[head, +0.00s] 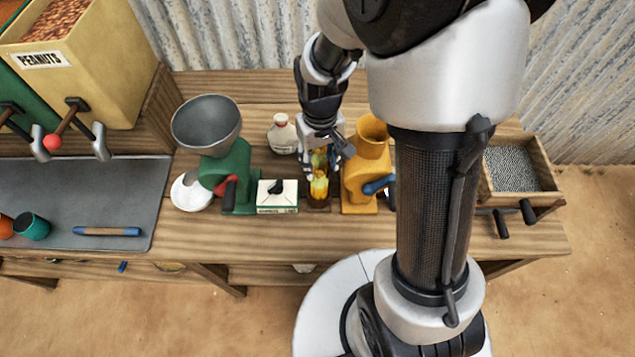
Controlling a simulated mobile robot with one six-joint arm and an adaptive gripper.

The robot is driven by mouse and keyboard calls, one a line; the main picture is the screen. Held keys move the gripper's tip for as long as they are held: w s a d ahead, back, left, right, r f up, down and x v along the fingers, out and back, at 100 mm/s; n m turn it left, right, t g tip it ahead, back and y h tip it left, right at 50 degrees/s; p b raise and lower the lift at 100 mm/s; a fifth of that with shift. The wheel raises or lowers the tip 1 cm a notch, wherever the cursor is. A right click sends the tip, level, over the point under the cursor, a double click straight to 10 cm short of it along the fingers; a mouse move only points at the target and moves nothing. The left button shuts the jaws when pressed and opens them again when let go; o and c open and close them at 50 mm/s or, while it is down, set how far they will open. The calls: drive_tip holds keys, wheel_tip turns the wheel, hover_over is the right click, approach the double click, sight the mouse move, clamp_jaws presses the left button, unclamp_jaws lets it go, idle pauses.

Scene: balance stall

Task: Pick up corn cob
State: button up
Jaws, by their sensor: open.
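The corn cob (319,188) is small and yellow in the head view, with greenish parts near it. It is on the wooden counter in or against a small dark brown holder (319,204); I cannot tell which. My gripper (321,160) points down at the cob's far end, with its fingers at or just above it. The jaws are open. The fingers hide part of the cob, and I cannot tell whether they touch it.
Close on the right stands a yellow grinder (358,188) with a blue handle. On the left are a small white box (277,196), a green grinder (236,165) with a metal bowl, and a white jug (282,134). A grey mat (90,195) lies further left.

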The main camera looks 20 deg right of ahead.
sight(320, 171)
wheel_tip(320, 171, down, 5)
drive_tip(key=shift+b, duration=0.65)
drive_tip(key=f, duration=0.1)
drive_tip(key=f+b, duration=0.1)
drive_tip(key=f, duration=0.1)
drive_tip(key=f+b, duration=0.1)
drive_tip(key=shift+s+a+f, duration=0.15)
drive_tip(key=shift+s+f, duration=0.2)
drive_tip(key=shift+w+f, duration=0.1)
drive_tip(key=shift+f, duration=0.25)
drive_tip(key=shift+r, duration=0.1)
drive_tip(key=shift+c, duration=0.2)
drive_tip(key=c, duration=0.8)
